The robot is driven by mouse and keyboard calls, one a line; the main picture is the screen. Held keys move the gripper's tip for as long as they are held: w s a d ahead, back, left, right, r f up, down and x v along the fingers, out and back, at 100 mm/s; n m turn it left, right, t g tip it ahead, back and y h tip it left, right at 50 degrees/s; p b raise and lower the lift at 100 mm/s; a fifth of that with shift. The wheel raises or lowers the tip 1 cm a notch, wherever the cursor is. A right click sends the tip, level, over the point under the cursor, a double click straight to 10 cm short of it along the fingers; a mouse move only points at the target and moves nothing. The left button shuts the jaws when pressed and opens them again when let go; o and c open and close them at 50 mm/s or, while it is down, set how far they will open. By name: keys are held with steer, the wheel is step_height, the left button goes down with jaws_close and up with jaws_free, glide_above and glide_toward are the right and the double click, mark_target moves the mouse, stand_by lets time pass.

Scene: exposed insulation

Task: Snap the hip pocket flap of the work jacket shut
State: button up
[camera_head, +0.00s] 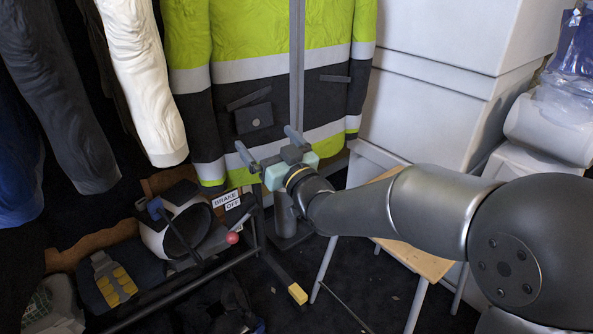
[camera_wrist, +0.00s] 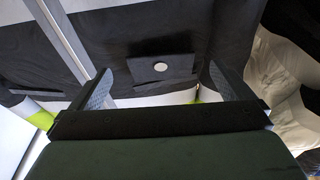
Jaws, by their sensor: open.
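The work jacket (camera_head: 274,70) hangs upright, yellow-green over dark fabric with silver bands. On its dark lower part, left of the front closure, is the hip pocket (camera_head: 253,118) with a small round snap, below a slanted dark strip that looks like the flap (camera_head: 249,98). My gripper (camera_head: 265,138) is open and empty, low in front of this pocket. In the wrist view, which looks upside down, the dark panel (camera_wrist: 178,69) and its pale round snap (camera_wrist: 160,66) show between my spread fingers (camera_wrist: 160,72). I cannot tell whether the fingers touch the cloth.
Dark garments (camera_head: 62,95) and a white sleeve (camera_head: 145,85) hang at left. White cabinets (camera_head: 425,110) stand at right. A wooden stool (camera_head: 415,255) is under my arm. A bench holds a helmet-like object (camera_head: 165,235) and a "BRAKE OFF" label (camera_head: 226,200). A red-knobbed lever (camera_head: 232,238) rises below my gripper.

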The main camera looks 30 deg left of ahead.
steer(key=p+v, duration=0.2)
steer(key=v, duration=1.2)
